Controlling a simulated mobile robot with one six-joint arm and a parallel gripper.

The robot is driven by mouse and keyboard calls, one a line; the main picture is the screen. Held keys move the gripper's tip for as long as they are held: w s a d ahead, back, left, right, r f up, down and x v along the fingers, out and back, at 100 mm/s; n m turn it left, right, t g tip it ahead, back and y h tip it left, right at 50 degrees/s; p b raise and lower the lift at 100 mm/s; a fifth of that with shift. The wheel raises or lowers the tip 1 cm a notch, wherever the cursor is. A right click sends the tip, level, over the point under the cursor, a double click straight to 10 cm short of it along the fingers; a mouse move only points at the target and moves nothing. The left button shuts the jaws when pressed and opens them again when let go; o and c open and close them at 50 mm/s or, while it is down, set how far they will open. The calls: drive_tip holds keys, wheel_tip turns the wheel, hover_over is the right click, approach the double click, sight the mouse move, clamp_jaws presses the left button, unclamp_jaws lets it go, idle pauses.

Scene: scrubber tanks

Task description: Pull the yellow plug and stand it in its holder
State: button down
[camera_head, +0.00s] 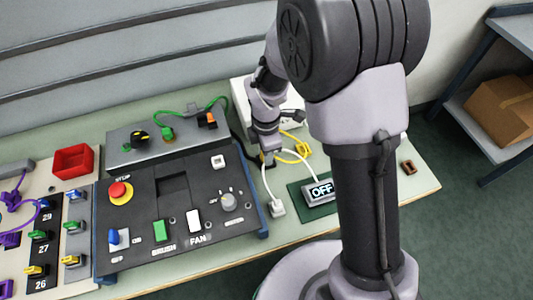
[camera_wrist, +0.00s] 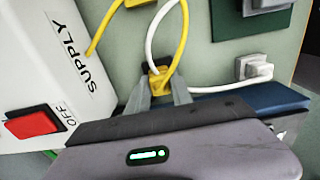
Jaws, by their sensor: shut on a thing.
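My gripper (camera_wrist: 160,94) is shut on the yellow plug (camera_wrist: 160,80), with one grey finger on each side of it. A yellow cable loops up from the plug in the wrist view. A small dark block (camera_wrist: 147,69) shows right behind the plug; I cannot tell whether the plug sits in it or only in front of it. In the head view my gripper (camera_head: 268,157) is low over the bench, between the control panel and the green mat, and the plug is mostly hidden there. A second yellow piece (camera_head: 303,149) lies near the cable to the right.
The white supply box (camera_wrist: 50,60) with a red OFF switch (camera_wrist: 35,122) stands beside my gripper. The black control panel (camera_head: 140,245) is on the left.

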drive_tip(key=c, duration=0.6)
unclamp_jaws()
wheel_tip(320, 180, up, 18)
drive_tip(key=p, duration=0.6)
drive_tip(key=shift+f, duration=0.25)
